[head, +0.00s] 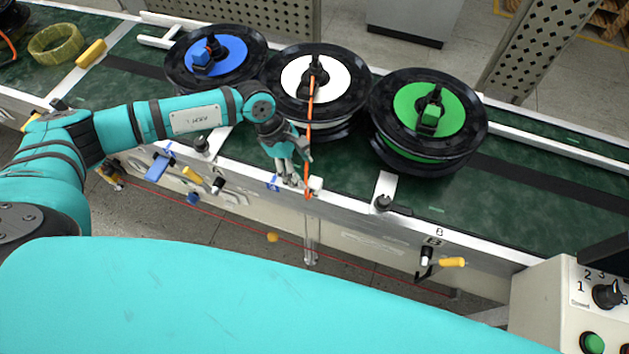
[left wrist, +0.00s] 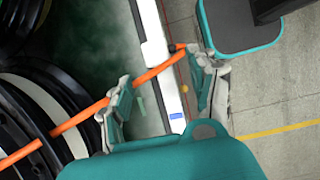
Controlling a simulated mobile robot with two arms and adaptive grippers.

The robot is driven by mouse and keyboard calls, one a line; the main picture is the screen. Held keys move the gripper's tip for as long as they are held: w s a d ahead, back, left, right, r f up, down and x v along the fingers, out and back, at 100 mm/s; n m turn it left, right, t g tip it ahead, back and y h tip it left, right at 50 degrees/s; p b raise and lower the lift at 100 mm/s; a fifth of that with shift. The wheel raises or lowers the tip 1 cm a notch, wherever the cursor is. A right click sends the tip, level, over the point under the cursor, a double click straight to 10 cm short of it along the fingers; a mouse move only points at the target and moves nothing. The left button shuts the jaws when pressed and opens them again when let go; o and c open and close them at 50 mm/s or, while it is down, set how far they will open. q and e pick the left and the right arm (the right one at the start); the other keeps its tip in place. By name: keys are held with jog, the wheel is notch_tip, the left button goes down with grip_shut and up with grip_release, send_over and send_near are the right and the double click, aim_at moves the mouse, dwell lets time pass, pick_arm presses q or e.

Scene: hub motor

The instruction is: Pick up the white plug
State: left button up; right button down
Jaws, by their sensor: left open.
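The cable hangs from the hub of the white-faced reel (head: 296,75). My left gripper (head: 294,170) is open at the rail, just left of the plug. In the left wrist view the cable crosses between its spread fingers (left wrist: 160,90). My right gripper is not in view.
A blue-faced reel (head: 228,55) and a green-faced reel (head: 405,108) stand on the green belt beside the white one. A control box (head: 560,300) stands at lower right.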

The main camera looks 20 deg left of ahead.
aim_at(314, 181)
pick_arm(q)
jog(key=shift+d+f, duration=0.2)
jog(key=shift+f, duration=0.1)
jog(key=d+f+p, duration=0.1)
jog(key=f, duration=0.1)
jog(key=d+f+p, duration=0.1)
jog(key=d, duration=0.1)
jog(key=shift+f+p, duration=0.35)
jog(key=shift+f, duration=0.05)
jog(key=shift+d+f, duration=0.15)
jog(key=shift+f, duration=0.25)
jog(key=shift+c, duration=0.2)
jog(key=c, duration=0.5)
grip_shut()
jog(key=shift+w+r, duration=0.1)
